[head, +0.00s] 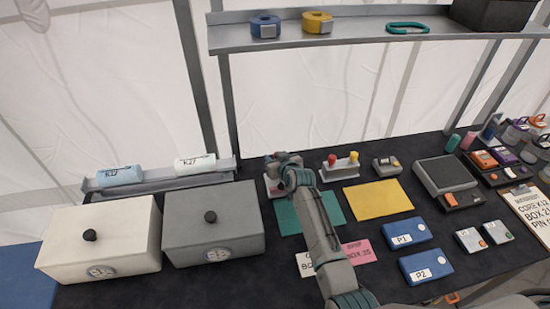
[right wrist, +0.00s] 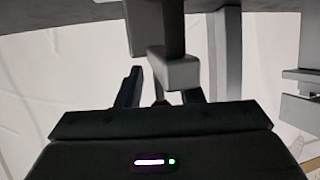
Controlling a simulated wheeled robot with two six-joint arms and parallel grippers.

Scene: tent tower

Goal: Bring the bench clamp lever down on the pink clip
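The bench clamp (head: 272,188) stands at the back middle of the dark bench, at the left end of the green mat. My right arm reaches up to it from the bottom of the head view. My right gripper (head: 282,162) is over the clamp and hides much of it, so the lever's angle is unclear there. In the right wrist view the gripper's two dark fingers (right wrist: 163,92) are apart, with a grey block (right wrist: 168,73), perhaps part of the clamp, in front of and between them. Contact cannot be told. I cannot make out the pink clip. My left gripper is not in view.
A white box (head: 75,248) and a grey box (head: 190,228) with knobs stand left of the clamp. A stand with red and yellow knobs (head: 341,168) is close on its right. A shelf (head: 240,39) runs above the back. A yellow mat (head: 378,200) lies clear.

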